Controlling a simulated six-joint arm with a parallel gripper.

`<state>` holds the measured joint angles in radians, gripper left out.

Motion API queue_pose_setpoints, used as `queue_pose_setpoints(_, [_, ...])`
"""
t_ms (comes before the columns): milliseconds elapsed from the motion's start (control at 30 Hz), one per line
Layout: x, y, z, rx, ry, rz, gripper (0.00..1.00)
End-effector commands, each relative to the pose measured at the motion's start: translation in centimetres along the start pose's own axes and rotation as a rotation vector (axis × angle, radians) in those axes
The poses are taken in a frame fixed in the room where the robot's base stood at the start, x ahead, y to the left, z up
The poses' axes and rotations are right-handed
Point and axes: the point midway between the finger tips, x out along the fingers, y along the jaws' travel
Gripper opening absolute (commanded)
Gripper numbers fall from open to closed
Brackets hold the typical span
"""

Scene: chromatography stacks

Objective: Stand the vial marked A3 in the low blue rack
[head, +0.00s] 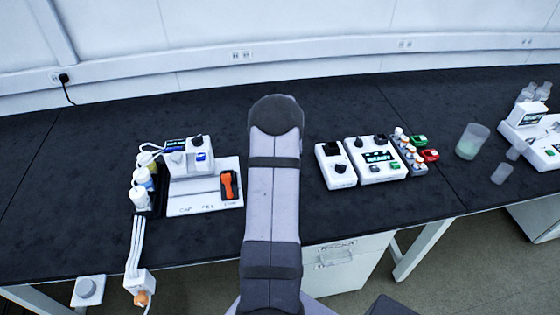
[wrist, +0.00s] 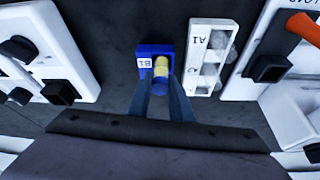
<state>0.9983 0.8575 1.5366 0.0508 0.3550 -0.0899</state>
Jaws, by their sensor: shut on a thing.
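My gripper (wrist: 162,92) is in the wrist view, its two fingers closed around a small vial with a yellow top (wrist: 161,66). The vial's own label is not readable. The low blue rack (wrist: 148,49), with a white tag reading B1, is right at the fingertips. The vial overlaps the rack in this view; I cannot tell whether it is seated in it or held just above. In the head view my own arm hides the gripper, the vial and the blue rack.
A white rack (wrist: 232,32) marked A1 stands close to the right of the blue rack. White instruments flank both: one at left (wrist: 72,38), one at right with an orange part (wrist: 304,28). In the head view, a beaker (head: 472,142) stands farther right.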

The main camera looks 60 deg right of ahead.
Motion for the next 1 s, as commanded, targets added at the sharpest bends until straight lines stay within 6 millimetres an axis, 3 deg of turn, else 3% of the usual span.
queue_pose_setpoints(1000, [1.3,0.0,0.5,0.0,0.0,0.0,0.0])
